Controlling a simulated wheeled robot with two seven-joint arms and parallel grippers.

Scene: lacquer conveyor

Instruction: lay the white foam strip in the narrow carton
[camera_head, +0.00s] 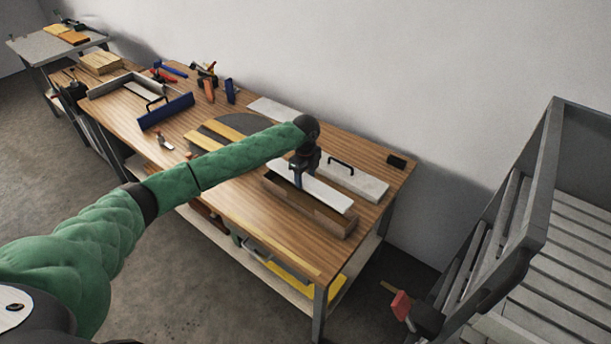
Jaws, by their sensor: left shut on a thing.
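A white foam strip (328,196) lies lengthwise over a narrow brown carton (308,211) at the right end of the wooden workbench. My left gripper (299,182) points down and is shut on the strip, left of its middle. The strip runs along the carton and covers most of its opening. I cannot tell whether it rests inside or is held just above the rim. My right gripper is not in view.
A pale box with a black handle (360,181) stands close behind the carton. Bare wood (245,205) lies in front of the carton.

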